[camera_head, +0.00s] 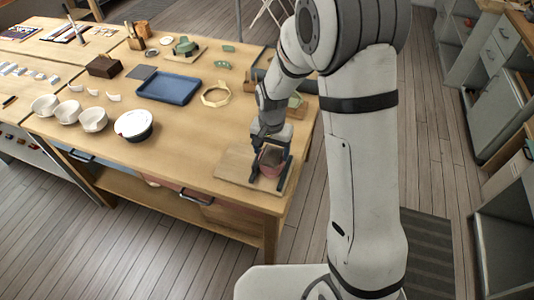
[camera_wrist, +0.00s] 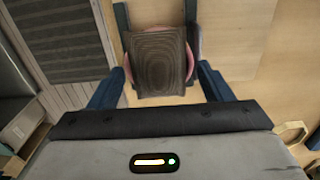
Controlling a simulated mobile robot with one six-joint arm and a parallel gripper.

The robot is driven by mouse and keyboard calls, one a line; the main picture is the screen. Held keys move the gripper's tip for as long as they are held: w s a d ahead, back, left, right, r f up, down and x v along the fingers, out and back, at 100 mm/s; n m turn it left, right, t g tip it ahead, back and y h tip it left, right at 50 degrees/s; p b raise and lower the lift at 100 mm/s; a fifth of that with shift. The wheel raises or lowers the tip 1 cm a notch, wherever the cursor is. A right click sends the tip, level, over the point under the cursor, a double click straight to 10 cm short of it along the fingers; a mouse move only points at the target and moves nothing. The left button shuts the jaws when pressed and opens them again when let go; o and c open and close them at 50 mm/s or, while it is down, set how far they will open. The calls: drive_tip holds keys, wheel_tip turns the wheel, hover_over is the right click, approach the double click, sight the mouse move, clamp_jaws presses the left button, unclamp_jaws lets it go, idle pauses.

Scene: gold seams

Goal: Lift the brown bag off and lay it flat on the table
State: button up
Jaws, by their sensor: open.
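The brown bag (camera_head: 272,157) is a small dark brown piece with a ribbed face. It rests over the top of a pink rounded vessel (camera_head: 269,171), whose rim shows at both sides of the bag in the wrist view. In the wrist view the brown bag (camera_wrist: 157,58) looks roughly rectangular and sits between my fingers. My gripper (camera_head: 269,170) is open, pointing down around the bag and vessel. I cannot tell whether either finger touches the bag. The vessel stands on a wooden board (camera_head: 233,164) at the table's near right corner.
The wooden table (camera_head: 182,140) has bare room left of the board. The table edge is close by.

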drive_tip(key=shift+c, duration=0.4)
drive_tip(key=c, duration=1.1)
drive_tip(key=shift+r, duration=0.1)
drive_tip(key=shift+c, duration=0.2)
